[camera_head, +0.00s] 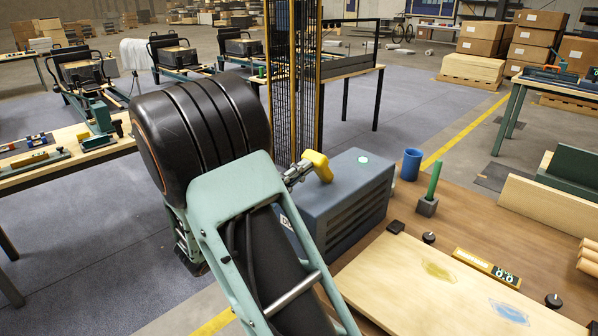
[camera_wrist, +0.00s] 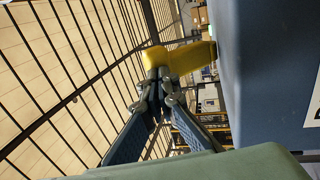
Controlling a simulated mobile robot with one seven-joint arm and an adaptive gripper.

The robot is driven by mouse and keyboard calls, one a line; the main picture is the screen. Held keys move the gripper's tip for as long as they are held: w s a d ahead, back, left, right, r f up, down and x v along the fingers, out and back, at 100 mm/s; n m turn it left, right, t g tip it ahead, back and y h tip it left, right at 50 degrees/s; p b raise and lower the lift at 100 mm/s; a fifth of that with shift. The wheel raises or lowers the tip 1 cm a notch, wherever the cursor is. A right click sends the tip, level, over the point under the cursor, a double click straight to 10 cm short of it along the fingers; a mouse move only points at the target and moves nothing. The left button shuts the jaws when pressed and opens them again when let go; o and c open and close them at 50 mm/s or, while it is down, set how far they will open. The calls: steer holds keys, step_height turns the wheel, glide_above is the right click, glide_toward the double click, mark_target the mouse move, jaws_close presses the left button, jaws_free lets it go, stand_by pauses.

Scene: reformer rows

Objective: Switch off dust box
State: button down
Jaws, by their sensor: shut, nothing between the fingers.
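The dust box (camera_head: 345,203) is a blue-grey louvred box at the left end of the brown workbench, with a pale green round spot (camera_head: 363,159) on its top. A yellow handle (camera_head: 319,166) sticks up at its left rear edge. In the wrist view the yellow handle (camera_wrist: 187,58) juts from the blue side of the box (camera_wrist: 262,75). My gripper (camera_head: 300,170) is shut and empty beside the handle. In the wrist view its fingertips (camera_wrist: 157,78) lie right against or just in front of the handle; I cannot tell whether they touch. My arm hides the box's lower left.
A black wire mesh panel with yellow posts (camera_head: 293,60) stands close behind my gripper. On the workbench are a blue cup (camera_head: 411,164), a green rod in a block (camera_head: 429,196), a pale board (camera_head: 440,285) and a small yellow-and-green device (camera_head: 487,267).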

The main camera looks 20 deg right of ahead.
steer(key=shift+d+r+y+p, duration=0.15)
steer(key=shift+r+y+p, duration=0.2)
steer(key=shift+y+p, duration=0.1)
